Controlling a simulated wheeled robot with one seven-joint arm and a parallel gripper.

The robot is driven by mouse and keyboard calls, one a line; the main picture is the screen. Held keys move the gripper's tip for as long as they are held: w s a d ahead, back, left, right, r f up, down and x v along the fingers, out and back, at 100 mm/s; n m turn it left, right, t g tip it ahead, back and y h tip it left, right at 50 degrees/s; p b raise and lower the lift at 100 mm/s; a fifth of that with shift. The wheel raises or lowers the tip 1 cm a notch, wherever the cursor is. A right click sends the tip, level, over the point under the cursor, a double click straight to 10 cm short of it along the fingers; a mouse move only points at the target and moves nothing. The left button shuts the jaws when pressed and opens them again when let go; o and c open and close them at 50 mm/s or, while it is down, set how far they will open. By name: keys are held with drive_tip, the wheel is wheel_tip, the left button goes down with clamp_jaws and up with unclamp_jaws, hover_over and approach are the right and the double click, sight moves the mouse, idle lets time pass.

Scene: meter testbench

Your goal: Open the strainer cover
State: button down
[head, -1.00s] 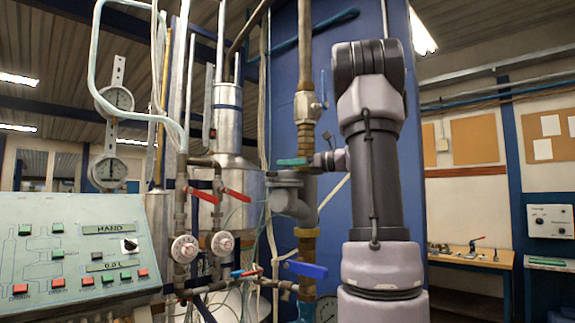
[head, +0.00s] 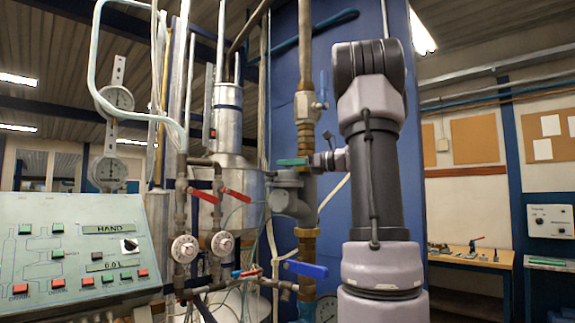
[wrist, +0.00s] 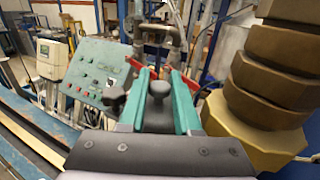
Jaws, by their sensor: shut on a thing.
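The grey strainer body (head: 283,200) sits on the pipework left of the brass vertical pipe in the head view. Its round grey cover (head: 286,178) is on top, just below my gripper (head: 290,162). In the wrist view, my gripper (wrist: 160,80) has two teal fingers closed on the cover's dark grey knob (wrist: 159,88). The cover's lower edge and its seat are too small to tell apart in the head view, so I cannot tell whether there is a gap.
A brass pipe (head: 306,120) with a blue-handled valve (head: 306,268) stands close to my wrist. Red-handled valves (head: 234,195) are to the left. A control panel (head: 80,250) is at lower left. A blue wall panel (head: 335,110) is behind.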

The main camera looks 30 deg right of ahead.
drive_tip(key=shift+w+a+r, duration=0.3)
drive_tip(key=shift+w+r, duration=0.45)
drive_tip(key=shift+w+a+r+g+h, duration=0.1)
drive_tip(key=shift+w+g+h, duration=0.2)
drive_tip(key=shift+w+g, duration=0.25)
drive_tip(key=shift+s, duration=0.1)
drive_tip(key=c, duration=0.6)
unclamp_jaws()
drive_tip(key=v, duration=1)
drive_tip(key=shift+s+d, duration=0.25)
drive_tip(key=shift+s, duration=0.05)
